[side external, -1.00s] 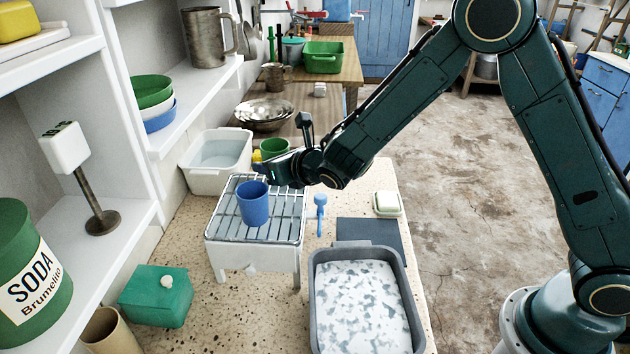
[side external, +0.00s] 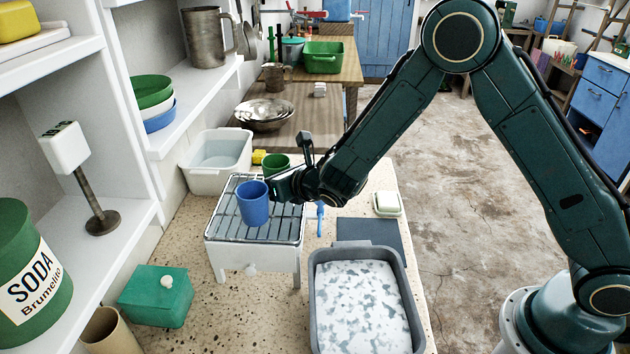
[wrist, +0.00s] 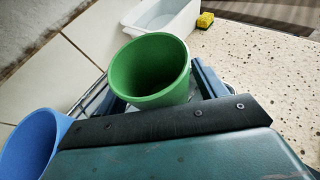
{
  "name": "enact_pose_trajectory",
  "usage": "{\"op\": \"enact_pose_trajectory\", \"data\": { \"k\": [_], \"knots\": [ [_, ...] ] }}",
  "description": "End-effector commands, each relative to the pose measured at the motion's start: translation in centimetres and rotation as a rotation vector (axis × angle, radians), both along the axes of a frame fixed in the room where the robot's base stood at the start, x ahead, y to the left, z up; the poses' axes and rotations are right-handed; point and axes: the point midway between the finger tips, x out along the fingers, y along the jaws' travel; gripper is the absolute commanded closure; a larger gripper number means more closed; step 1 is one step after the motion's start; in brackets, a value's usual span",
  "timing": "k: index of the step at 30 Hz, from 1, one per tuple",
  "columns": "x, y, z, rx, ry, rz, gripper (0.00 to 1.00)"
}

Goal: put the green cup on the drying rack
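The green cup (side external: 275,162) is upright at the far right corner of the drying rack, partly hidden behind my gripper. It also shows in the wrist view (wrist: 148,72), between the two teal fingers. My gripper (side external: 279,184) is shut on the green cup; in the wrist view the fingers (wrist: 160,95) lie along its sides. The white drying rack (side external: 230,228) has a top of metal bars. A blue cup (side external: 253,206) stands upright on it, close to my gripper, and shows at lower left in the wrist view (wrist: 30,145). I cannot tell whether the green cup touches the bars.
A white basin (side external: 217,160) and a yellow sponge (side external: 258,157) lie behind the rack. A blue brush (side external: 320,217) is right of it. A grey tub of sudsy water (side external: 318,290) and a soap dish (side external: 387,204) stand to the right. The rack's front bars are clear.

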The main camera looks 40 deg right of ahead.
Motion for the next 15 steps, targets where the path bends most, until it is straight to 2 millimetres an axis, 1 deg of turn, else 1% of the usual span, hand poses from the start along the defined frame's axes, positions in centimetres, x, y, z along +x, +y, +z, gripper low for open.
{"op": "enact_pose_trajectory", "data": {
  "k": [12, 15],
  "knots": [
    [0.0, 0.01, 0.31, 0.0, 0.0, 0.0, 0.3],
    [-0.49, 0.01, 0.44, -0.001, 0.002, 0.0, 0.3]
  ]
}}
